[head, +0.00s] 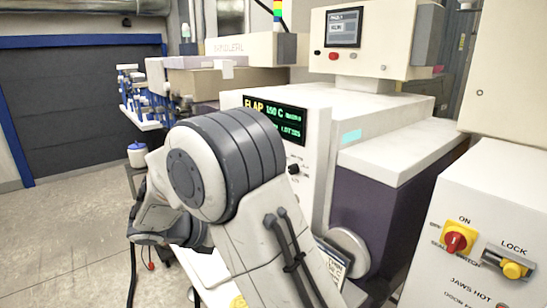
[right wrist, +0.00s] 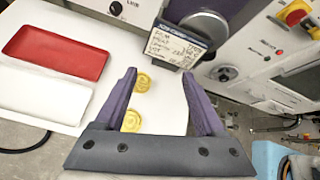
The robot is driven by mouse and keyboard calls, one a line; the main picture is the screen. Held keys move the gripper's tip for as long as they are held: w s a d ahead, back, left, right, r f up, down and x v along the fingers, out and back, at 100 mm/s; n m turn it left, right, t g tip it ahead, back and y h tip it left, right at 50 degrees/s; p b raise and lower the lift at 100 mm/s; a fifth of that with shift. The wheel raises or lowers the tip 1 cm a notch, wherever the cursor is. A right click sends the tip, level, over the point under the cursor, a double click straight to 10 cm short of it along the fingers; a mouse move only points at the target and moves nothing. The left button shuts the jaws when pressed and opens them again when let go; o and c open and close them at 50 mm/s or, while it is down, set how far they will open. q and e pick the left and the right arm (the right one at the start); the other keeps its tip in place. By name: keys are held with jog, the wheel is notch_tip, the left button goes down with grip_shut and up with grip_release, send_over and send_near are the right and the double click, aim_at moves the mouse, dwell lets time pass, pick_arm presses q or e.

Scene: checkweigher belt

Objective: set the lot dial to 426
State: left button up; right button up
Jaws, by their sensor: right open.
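The machine's dark display (head: 276,119) shows green and yellow text, with a lot line at its lower right that seems to read 325. A small black knob (head: 293,169) sits on the white panel below the display; I cannot tell whether it is the lot dial. A dark knob (right wrist: 115,7) also shows at the top edge of the right wrist view. My right gripper (right wrist: 159,74) is open and empty above the white table, apart from the knob. My arm hides part of the panel in the head view. My left gripper is out of view.
A red tray (right wrist: 58,50) and a white tray (right wrist: 45,92) lie on the white table (right wrist: 120,50), with yellow discs (right wrist: 142,81) near my fingers. A printed card (right wrist: 176,45) stands by a round grey part (right wrist: 203,26). A red-and-yellow switch (head: 457,240) is at right.

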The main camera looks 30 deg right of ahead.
jog(key=w+d+r+n+h+p, duration=0.3)
jog(key=w+d+r+n+h, duration=0.45)
jog(key=w+d, duration=0.4)
pick_arm(q)
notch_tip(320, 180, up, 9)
jog(key=p, duration=0.4)
jog(key=shift+p, duration=0.4)
pick_arm(e)
jog(key=d+t, duration=0.1)
jog(key=d, duration=0.9)
jog(key=shift+w+d+f+n+y, duration=0.2)
jog(key=shift+d+f+n+y, duration=0.1)
jog(key=shift+f+n+y, duration=0.05)
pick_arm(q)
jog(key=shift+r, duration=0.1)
pick_arm(e)
grip_shut()
